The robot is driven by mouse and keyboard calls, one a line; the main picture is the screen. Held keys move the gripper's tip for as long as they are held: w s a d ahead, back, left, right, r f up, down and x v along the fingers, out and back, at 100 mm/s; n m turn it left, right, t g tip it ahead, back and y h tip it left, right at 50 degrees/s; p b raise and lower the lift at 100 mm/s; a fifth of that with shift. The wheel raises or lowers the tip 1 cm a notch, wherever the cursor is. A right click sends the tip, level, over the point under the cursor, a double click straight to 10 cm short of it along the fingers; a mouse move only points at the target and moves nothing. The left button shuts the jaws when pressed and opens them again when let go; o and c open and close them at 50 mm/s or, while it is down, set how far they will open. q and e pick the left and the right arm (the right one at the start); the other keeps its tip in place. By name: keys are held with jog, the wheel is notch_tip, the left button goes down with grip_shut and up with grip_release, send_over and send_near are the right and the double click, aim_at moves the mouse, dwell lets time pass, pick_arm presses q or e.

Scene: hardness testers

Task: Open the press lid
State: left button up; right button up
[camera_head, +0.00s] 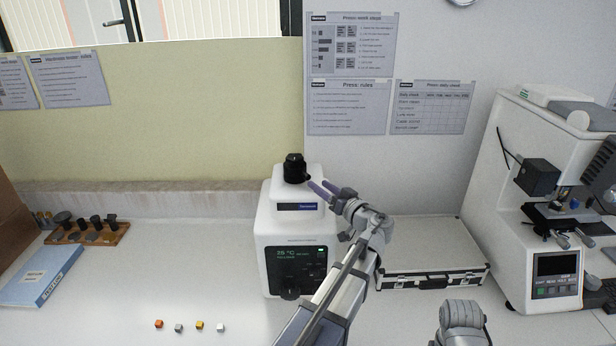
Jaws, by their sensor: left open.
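The white press (293,235) stands on the bench in the middle of the view, with a small green-lit display on its front. Its black lid (294,167) sits on top and looks closed, with a small stub on its right side. My left gripper (318,184) is open at the right of the lid, its fingers pointing left toward the stub. One fingertip is very close to the stub; I cannot tell if they touch. My right gripper is not in view; only a grey part of my right arm shows at the bottom.
A silver case (432,280) lies right of the press. A hardness tester (540,190) stands at the far right. Several small cubes (199,325) lie in front. A wooden holder (88,236) and a blue-edged box (42,275) are at left. The bench between them and the press is clear.

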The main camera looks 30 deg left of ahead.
aim_at(309, 178)
pick_arm(q)
jog(key=x, duration=0.7)
jog(key=shift+a+f, duration=0.15)
jog(key=shift+a, duration=0.1)
grip_shut()
dwell(1.1)
